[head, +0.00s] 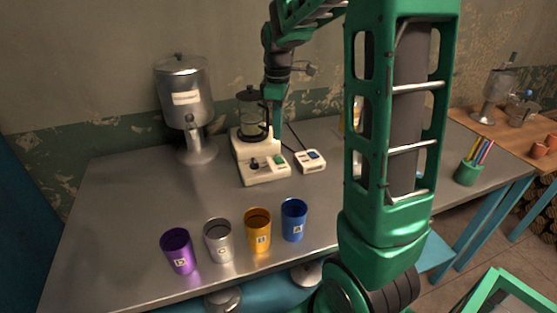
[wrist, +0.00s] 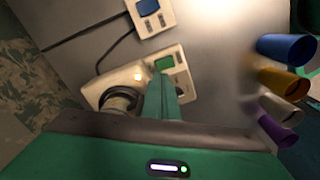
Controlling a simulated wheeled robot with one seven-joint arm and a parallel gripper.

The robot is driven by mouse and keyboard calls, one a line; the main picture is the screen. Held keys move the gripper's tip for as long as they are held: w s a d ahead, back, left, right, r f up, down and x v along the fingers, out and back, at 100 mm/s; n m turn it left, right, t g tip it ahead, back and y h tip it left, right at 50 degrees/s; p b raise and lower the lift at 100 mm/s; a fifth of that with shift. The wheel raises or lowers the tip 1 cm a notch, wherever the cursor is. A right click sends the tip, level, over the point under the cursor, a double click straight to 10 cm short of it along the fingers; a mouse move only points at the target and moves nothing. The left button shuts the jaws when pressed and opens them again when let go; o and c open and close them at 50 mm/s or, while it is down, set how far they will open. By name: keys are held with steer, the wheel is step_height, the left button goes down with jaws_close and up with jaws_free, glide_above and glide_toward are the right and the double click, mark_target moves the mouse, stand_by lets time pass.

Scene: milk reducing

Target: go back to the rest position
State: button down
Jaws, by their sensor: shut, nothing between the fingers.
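My gripper (head: 277,122) is shut and empty, pointing down at the right side of the white hotplate device (head: 264,172). In the wrist view its green fingers (wrist: 170,98) reach over the device (wrist: 140,75), close to a green button (wrist: 164,63). I cannot tell whether they touch it. A glass jug with a dark lid (head: 251,112) stands on the device's plate. A small white box with a blue display (head: 309,161) lies just to its right, and shows in the wrist view (wrist: 152,19) too.
Purple (head: 179,251), silver (head: 218,240), orange (head: 258,231) and blue (head: 294,220) cups stand along the table's front. A metal dispenser (head: 185,95) stands at the back left. The steel table (head: 125,200) is bare on the left. A green pen holder (head: 468,172) is at the right.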

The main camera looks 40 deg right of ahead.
stand_by(0.4)
steer(key=s+a+f+m, duration=0.2)
steer(key=s+m, duration=1.3)
steer(key=s, duration=1.3)
steer(key=shift+s+a+f, duration=0.15)
steer(key=shift+s+a, duration=0.05)
steer(key=shift+s, duration=0.05)
steer(key=shift+w, duration=0.1)
steer(key=shift+w+f, duration=0.25)
steer(key=shift+w, duration=0.25)
